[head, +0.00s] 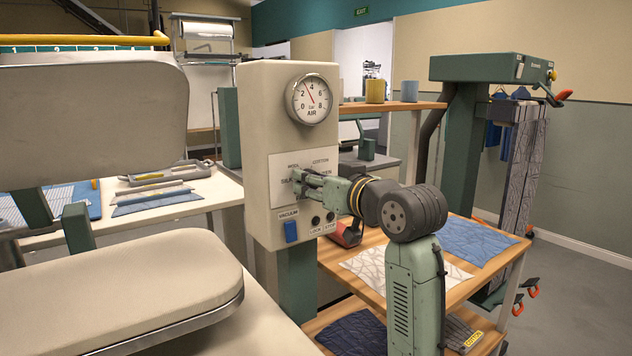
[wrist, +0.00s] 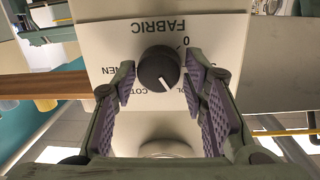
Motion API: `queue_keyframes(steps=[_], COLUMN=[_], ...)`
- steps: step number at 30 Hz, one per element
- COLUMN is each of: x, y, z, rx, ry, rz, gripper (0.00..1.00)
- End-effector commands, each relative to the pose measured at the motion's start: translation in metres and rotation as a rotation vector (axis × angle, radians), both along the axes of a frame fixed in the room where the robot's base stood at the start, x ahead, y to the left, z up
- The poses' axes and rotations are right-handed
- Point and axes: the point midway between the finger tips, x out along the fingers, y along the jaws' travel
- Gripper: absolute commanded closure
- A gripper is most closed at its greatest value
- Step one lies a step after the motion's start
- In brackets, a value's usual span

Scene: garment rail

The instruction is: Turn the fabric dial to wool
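The fabric dial (wrist: 158,68) is a round black knob with a white pointer line, on a white label plate (wrist: 110,40). The wrist view shows the plate upside down. The pointer aims down and slightly right there, between the partly hidden COTTON label and a label ending in "OL". In the head view WOOL stands at the plate's upper left and COTTON at its upper right; the gripper hides the dial. My gripper (wrist: 160,78) is open, its purple-padded fingers on either side of the dial with small gaps. It also shows in the head view (head: 304,183).
The panel carries a pressure gauge (head: 309,99) above, and a blue vacuum switch (head: 291,231) and two small buttons below. An ironing press (head: 110,110) stands left. A wooden table (head: 400,272) with cloths lies behind my arm at the right.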

Motion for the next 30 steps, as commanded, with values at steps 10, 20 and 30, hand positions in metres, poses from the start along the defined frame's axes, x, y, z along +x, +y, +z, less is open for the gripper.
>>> queue_keyframes(steps=[10, 20, 30], x=[0.0, -0.019, -0.079], y=[0.0, -0.014, -0.051], z=[0.0, 0.003, 0.008], rx=[-0.001, -0.001, -0.001], ry=[-0.001, -0.004, -0.003], rz=[-0.001, -0.004, -0.003], gripper=[0.46, 0.46, 0.46])
